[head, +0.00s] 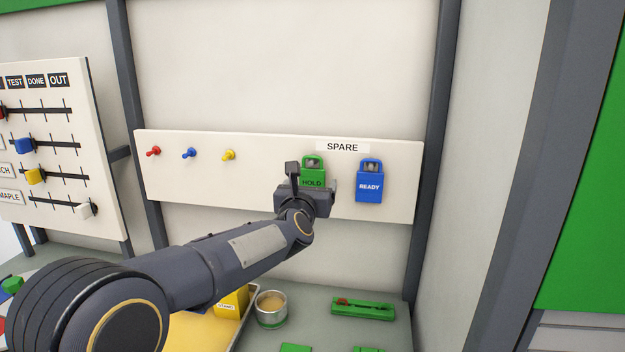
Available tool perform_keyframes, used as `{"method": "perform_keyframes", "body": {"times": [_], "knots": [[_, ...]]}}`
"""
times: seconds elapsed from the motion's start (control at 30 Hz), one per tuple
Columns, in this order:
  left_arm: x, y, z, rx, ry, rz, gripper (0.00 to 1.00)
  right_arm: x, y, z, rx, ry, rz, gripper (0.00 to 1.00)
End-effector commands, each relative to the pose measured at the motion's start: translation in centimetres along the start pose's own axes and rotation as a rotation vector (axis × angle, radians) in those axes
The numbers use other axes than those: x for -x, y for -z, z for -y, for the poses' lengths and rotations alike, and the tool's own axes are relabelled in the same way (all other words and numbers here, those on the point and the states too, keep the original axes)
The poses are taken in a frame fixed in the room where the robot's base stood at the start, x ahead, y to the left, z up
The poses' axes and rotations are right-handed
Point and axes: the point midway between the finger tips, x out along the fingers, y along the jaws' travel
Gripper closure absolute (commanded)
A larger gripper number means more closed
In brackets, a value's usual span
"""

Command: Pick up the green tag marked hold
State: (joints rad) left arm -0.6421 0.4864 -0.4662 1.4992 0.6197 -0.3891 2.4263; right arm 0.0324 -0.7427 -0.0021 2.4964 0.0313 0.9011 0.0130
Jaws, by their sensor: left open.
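The green tag marked HOLD (313,168) hangs on the white board under the SPARE label. Its lower part is hidden behind my left gripper. My left gripper (312,184) is open, right in front of the tag, with one finger to the tag's left and one to its right. I cannot tell whether the fingers touch it. A blue tag marked READY (369,182) hangs just to the right. My right gripper is not in view.
The white board (255,188) also carries red (153,151), blue (189,153) and yellow (228,155) pegs. A slider panel (62,140) stands at the left. Below are a small can (271,309), a yellow tray (195,333) and a green block (362,308) on the bench.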

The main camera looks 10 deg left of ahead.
Motion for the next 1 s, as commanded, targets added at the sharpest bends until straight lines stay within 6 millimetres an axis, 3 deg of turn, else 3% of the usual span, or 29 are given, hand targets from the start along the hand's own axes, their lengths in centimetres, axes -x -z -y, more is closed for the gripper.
{"method": "perform_keyframes", "body": {"times": [0.07,0.47,0.87,1.0], "knots": [[0.0,0.0,0.0,0.0,0.0,0.0,0.2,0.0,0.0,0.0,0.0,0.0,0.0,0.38],[0.1,0.0,0.0,-0.001,0.0,0.0,0.71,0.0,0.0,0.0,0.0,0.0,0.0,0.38],[0.0,-0.5,0.0,0.0,-0.001,0.003,0.72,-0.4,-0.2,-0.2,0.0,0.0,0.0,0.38],[1.8,-0.6,0.0,0.002,0.002,0.002,0.72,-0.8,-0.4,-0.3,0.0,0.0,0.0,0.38]]}}
